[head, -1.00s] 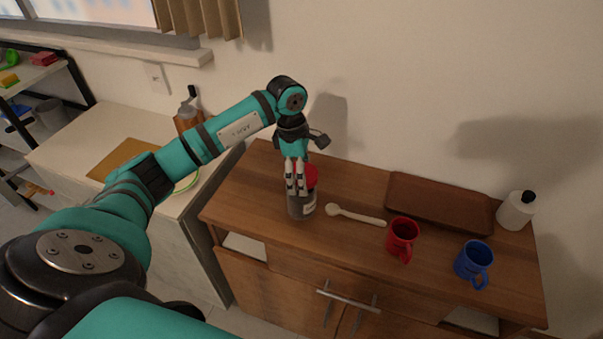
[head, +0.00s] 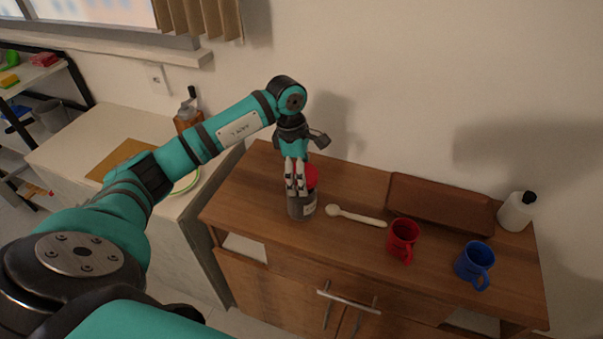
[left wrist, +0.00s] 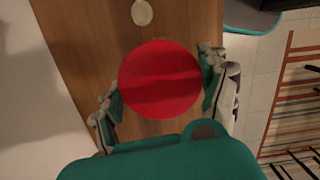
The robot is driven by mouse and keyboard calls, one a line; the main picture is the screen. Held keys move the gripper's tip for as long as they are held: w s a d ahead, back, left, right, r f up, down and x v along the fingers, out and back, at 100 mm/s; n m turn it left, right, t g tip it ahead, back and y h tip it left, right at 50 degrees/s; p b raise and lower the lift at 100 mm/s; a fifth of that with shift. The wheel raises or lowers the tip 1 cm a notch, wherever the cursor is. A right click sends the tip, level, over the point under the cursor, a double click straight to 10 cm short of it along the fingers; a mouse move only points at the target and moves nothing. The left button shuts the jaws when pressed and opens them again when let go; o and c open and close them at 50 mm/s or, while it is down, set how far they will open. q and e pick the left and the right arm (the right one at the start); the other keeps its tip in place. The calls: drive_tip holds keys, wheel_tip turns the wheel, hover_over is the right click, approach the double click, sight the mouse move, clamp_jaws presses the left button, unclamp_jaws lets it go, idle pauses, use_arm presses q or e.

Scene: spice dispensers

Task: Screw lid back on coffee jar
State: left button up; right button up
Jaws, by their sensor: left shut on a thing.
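The coffee jar (head: 301,208) is dark with a pale label and stands upright near the left end of the wooden cabinet top. Its red lid (head: 311,177) is at the jar's mouth, partly hidden behind the fingers; I cannot tell whether it is threaded on. In the left wrist view the round red lid (left wrist: 160,79) hides the jar beneath it. My left gripper (head: 296,190) points down over the jar, its fingers on either side of the lid and shut on it. My right gripper is not in view.
A pale wooden spoon (head: 355,217) lies right of the jar. A red mug (head: 402,240), a blue mug (head: 473,262), a brown tray (head: 440,203) and a white bottle (head: 516,212) are farther right.

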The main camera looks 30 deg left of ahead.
use_arm(q)
drive_tip(key=shift+f+b, duration=0.9)
drive_tip(key=shift+f, duration=0.15)
drive_tip(key=o, duration=0.3)
drive_tip(key=shift+r, duration=0.1)
drive_tip(key=c, duration=0.5)
drive_tip(key=shift+m+b, duration=0.6)
drive_tip(key=shift+m, duration=0.2)
drive_tip(key=shift+c, duration=0.2)
drive_tip(key=m+b, duration=0.2)
drive_tip(key=m, duration=0.2)
drive_tip(key=shift+f+g, duration=0.2)
drive_tip(key=shift+g, duration=0.2)
drive_tip(key=m+b, duration=0.2)
drive_tip(key=shift+m, duration=0.4)
drive_tip(key=shift+r+m+g, duration=0.15)
drive_tip(key=shift+m+g, duration=0.15)
drive_tip(key=shift+m, duration=0.1)
